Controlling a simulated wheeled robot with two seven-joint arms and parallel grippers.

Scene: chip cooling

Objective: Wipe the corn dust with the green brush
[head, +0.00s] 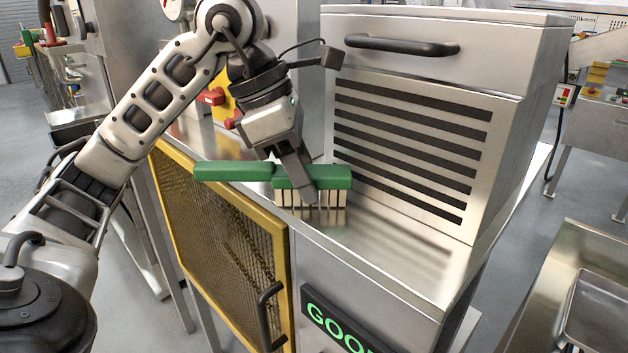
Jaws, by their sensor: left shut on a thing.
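The green brush (233,172) has a long green handle pointing left and a block head with pale bristles facing down. My left gripper (300,188) is shut on the head of the brush from above. The bristles are at or just above the steel top of the machine (400,250); I cannot tell whether they touch it. The handle reaches over the left edge, above the yellow-framed mesh door. I cannot make out any corn dust on the steel surface. My right gripper is not in view.
A steel cabinet with dark slots (410,150) and a black handle (402,46) stands right behind the brush. Red and yellow parts (222,105) are behind my left arm. A metal tray (595,315) is at lower right. The steel top in front is clear.

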